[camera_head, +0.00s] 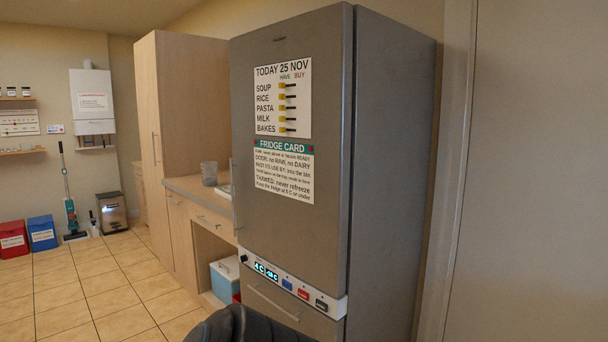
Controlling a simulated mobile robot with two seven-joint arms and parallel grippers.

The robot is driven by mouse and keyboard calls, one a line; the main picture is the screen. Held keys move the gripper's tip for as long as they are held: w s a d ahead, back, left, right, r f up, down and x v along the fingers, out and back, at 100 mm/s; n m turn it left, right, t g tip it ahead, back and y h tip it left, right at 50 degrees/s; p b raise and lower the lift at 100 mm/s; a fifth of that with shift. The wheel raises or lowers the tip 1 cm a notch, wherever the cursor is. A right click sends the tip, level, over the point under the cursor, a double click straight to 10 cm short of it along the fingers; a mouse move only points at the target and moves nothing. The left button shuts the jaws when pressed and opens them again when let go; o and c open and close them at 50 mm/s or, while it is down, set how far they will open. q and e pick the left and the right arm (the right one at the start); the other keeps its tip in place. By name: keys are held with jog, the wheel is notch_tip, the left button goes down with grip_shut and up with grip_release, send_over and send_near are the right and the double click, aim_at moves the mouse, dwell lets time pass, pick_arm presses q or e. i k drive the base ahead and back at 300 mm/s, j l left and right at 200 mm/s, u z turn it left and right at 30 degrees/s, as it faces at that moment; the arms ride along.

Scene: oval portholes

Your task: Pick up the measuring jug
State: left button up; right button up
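A small grey, see-through vessel (209,173) stands upright on the counter, left of the tall fridge. It looks like the measuring jug, but it is too small here to make out a handle or markings. Neither my left nor my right gripper shows in the head view. A dark rounded shape at the bottom edge may be part of my own body; I cannot tell.
A grey fridge (390,170) with cards on its door stands close by, hiding part of the counter (187,186). A tall wooden cupboard (182,100) stands beyond. A blue cool box (225,280) sits under the counter. The tiled floor (100,290) at left is clear.

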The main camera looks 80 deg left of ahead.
aim_at(209, 169)
jog(key=u, duration=3.2)
jog(key=i+j+u, duration=0.25)
jog(key=i, duration=0.25)
jog(key=i+u, duration=0.25)
jog(key=i, duration=0.25)
jog(key=i+u, duration=0.1)
jog(key=i, duration=1.3)
jog(key=i+z, duration=0.25)
jog(key=i, duration=0.15)
jog(key=i+j+z, duration=0.45)
jog(key=i, duration=0.25)
jog(key=i+j+z, duration=0.2)
jog(key=z, duration=0.2)
jog(key=i+j+z, duration=0.6)
jog(key=j+z, duration=0.25)
jog(key=i+j+z, duration=0.15)
jog(key=j+z, duration=0.25)
jog(key=l, duration=0.1)
